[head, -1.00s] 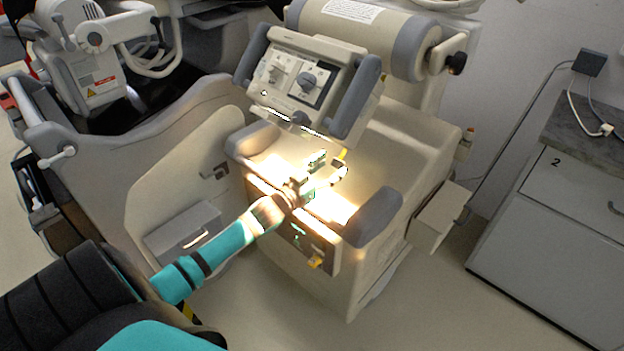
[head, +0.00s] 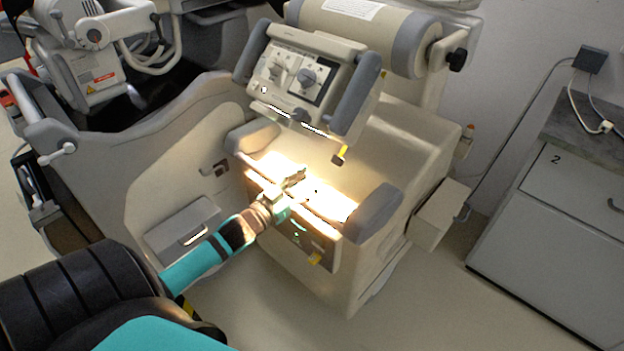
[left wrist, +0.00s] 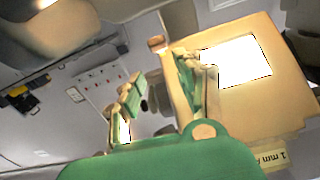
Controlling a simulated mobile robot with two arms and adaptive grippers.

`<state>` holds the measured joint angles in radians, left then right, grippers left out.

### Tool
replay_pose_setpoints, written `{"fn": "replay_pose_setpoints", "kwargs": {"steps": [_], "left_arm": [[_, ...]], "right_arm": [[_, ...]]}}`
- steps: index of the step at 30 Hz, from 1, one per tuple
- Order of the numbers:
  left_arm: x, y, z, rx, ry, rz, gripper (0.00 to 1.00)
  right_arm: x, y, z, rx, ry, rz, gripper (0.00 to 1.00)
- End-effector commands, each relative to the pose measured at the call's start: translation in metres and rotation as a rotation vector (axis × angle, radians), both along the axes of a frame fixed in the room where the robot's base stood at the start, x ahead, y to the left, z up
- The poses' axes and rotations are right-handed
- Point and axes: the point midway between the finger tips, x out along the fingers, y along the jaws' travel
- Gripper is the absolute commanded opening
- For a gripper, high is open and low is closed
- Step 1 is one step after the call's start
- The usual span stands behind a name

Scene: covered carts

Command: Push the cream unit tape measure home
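A short yellow strip with a dark end, which looks like the tape measure (head: 342,151), hangs below the lower right of the cream unit's (head: 420,150) tilted control head. In the left wrist view a small yellow and black piece (left wrist: 21,98) at far left may be the same thing; I cannot be sure. My left gripper (head: 297,178) is over the brightly lit shelf, below and left of the strip, and apart from it. Its two green and tan fingers stand apart with nothing between them in the left wrist view (left wrist: 158,92). My right gripper is out of view.
The control head (head: 300,78) with grey side handles overhangs the shelf (head: 325,203). Grey bumpers (head: 375,213) flank the shelf. A second yellow piece (head: 315,258) sits low on the unit's front. A grey cabinet (head: 560,230) stands at right, with clear floor between.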

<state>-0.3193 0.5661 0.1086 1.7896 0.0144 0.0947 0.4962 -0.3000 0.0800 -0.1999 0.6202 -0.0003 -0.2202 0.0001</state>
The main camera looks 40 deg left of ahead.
Motion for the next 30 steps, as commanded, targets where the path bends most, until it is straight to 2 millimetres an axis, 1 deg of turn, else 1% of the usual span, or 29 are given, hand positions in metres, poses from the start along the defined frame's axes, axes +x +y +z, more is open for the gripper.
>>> {"fn": "replay_pose_setpoints", "kwargs": {"steps": [1, 2, 5, 7, 8, 9, 11, 12, 14, 15, 17, 18, 20, 24, 27, 30], "left_arm": [[-0.001, 0.001, -0.003, 0.061, -0.007, 0.002, 0.28], [-0.001, 0.001, -0.004, 0.113, -0.013, 0.004, 0.24], [-0.004, 0.004, -0.01, 0.361, -0.039, 0.013, 0.11], [-0.006, 0.005, -0.014, 0.576, -0.06, 0.019, 0.02], [-0.007, 0.005, -0.016, 0.67, -0.068, 0.022, 0.0], [-0.009, 0.006, -0.019, 0.796, -0.08, 0.027, 0.0], [-0.011, 0.007, -0.023, 0.986, -0.097, 0.032, 0.0], [-0.012, 0.008, -0.026, 1.112, -0.106, 0.037, 0.0], [-0.015, 0.008, -0.03, 1.301, -0.121, 0.042, 0.0], [-0.016, 0.009, -0.033, 1.427, -0.129, 0.046, 0.0], [-0.019, 0.009, -0.038, 1.618, -0.143, 0.051, 0.0], [-0.02, 0.009, -0.041, 1.743, -0.151, 0.054, 0.0], [-0.023, 0.01, -0.046, 1.933, -0.162, 0.057, 0.0], [-0.029, 0.009, -0.058, 2.368, -0.191, 0.063, 0.0], [-0.033, 0.009, -0.066, 2.642, -0.207, 0.065, 0.0], [-0.036, 0.008, -0.071, 2.853, -0.223, 0.065, 0.0]], "right_arm": [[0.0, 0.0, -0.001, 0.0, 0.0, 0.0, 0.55], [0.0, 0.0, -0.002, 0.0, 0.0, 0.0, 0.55], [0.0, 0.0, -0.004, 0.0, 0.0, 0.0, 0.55], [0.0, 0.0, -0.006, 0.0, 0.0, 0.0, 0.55], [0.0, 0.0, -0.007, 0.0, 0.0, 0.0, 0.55], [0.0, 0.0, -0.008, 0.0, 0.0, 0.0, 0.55], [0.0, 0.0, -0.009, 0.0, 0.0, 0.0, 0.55], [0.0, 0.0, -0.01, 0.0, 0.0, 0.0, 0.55], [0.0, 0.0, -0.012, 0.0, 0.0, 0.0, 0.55], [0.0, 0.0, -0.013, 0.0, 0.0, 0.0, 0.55], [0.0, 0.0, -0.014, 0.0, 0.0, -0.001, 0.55], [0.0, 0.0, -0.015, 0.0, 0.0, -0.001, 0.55], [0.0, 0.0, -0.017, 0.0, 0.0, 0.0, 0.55], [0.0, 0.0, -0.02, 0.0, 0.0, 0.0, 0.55], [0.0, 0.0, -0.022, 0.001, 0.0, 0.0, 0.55], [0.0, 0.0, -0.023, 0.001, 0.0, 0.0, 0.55]]}}
